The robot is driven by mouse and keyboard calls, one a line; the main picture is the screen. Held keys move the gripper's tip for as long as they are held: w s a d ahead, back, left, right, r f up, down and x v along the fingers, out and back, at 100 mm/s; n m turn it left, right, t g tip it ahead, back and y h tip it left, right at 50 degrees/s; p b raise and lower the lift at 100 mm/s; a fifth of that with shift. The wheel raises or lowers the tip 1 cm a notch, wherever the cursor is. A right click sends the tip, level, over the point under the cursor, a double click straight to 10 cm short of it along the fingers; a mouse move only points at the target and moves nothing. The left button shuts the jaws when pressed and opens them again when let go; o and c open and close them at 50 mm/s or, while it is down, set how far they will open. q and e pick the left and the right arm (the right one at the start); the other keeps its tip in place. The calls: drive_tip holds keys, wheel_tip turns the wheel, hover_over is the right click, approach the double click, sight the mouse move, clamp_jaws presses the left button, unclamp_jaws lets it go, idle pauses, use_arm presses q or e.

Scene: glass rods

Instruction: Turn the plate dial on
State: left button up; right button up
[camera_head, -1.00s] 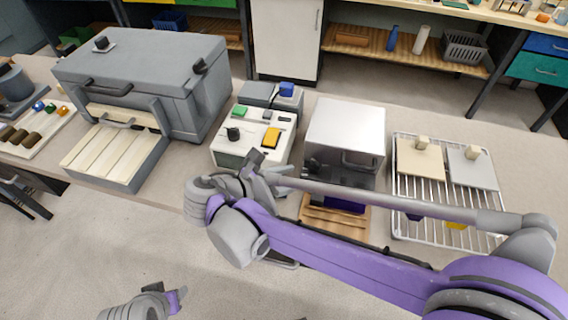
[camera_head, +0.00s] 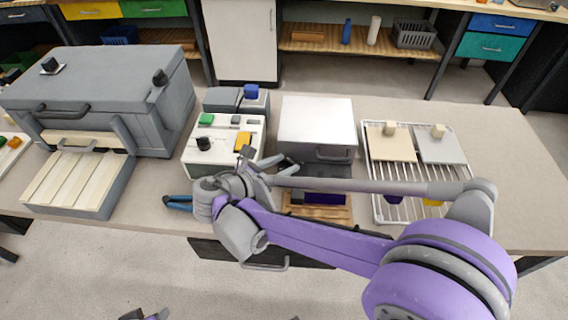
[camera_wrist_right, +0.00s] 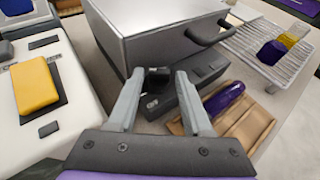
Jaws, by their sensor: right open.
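A steel-topped box (camera_head: 316,122) stands on the bench, with a dark front and a handle. In the right wrist view, a small black dial (camera_wrist_right: 157,79) sits on the dark grey panel (camera_wrist_right: 190,98) at the foot of this box (camera_wrist_right: 158,28). My right gripper (camera_head: 286,168) is at the box's lower left front corner. In the wrist view its two fingers (camera_wrist_right: 158,75) are open, with the dial between them in the picture; I cannot tell whether they touch it. My left gripper (camera_head: 150,314) barely shows at the bottom edge, its jaws unclear.
A white unit (camera_head: 222,148) with a black knob, green block and yellow block (camera_wrist_right: 35,86) stands left of the box. A wooden tray (camera_wrist_right: 255,130) with a purple item (camera_wrist_right: 224,99) lies right of the fingers. A wire rack (camera_head: 372,180) stands further right. Blue-handled pliers (camera_head: 178,203) lie left.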

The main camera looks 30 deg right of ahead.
drive_tip(key=shift+w+d+f, duration=0.1)
drive_tip(key=shift+d, duration=0.15)
clamp_jaws()
drive_tip(key=shift+w+m+g, duration=0.15)
drive_tip(key=shift+m+g, duration=0.15)
drive_tip(key=m+g, duration=0.2)
drive_tip(key=g, duration=0.1)
drive_tip(key=m+g+h, duration=0.1)
drive_tip(key=m, duration=0.1)
drive_tip(key=shift+w+a+g, duration=0.1)
drive_tip(key=shift+w+g, duration=0.2)
drive_tip(key=shift+w, duration=0.05)
unclamp_jaws()
